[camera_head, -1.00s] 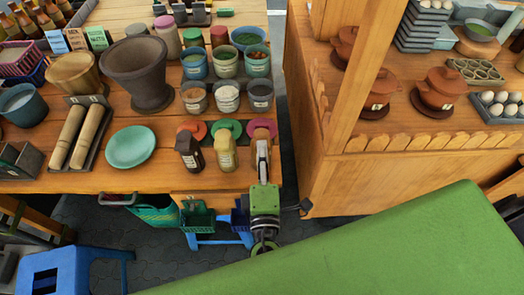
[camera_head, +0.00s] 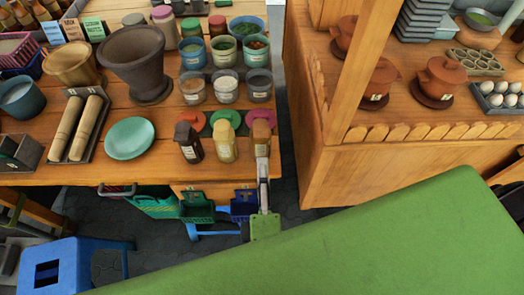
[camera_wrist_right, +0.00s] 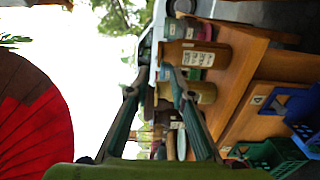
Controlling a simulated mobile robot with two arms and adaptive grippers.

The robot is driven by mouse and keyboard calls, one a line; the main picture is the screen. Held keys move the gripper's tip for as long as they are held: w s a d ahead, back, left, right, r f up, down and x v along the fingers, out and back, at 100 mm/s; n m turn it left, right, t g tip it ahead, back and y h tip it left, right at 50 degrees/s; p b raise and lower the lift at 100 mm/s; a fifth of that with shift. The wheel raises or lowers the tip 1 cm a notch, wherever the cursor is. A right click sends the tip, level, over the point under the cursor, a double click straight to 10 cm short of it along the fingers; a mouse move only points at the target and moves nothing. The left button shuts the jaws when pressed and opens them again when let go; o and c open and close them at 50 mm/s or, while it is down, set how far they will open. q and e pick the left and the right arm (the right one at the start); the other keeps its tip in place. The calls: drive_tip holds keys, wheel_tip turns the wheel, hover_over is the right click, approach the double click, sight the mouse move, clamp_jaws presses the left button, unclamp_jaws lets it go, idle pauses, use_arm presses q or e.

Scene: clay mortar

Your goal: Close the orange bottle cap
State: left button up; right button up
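The orange-brown bottle (camera_head: 262,136) stands at the right front corner of the wooden counter, beside a yellow bottle (camera_head: 223,144) and a dark brown bottle (camera_head: 189,144). It also shows in the right wrist view, sideways with a white label (camera_wrist_right: 196,55). Whether its cap is closed is too small to tell. My right gripper (camera_head: 263,158) is in front of this bottle and overlaps its lower part in the head view. In the wrist view its fingers (camera_wrist_right: 152,82) are spread apart, with nothing clearly held between them. My left gripper is out of view.
Red, green and pink discs (camera_head: 226,118) lie behind the bottles, with several jars (camera_head: 226,88) beyond. A teal plate (camera_head: 129,139) lies to the left. A wooden cabinet (camera_head: 330,175) stands right of a narrow gap.

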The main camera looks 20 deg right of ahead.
drive_tip(key=shift+v, duration=1.75)
drive_tip(key=shift+f, duration=0.1)
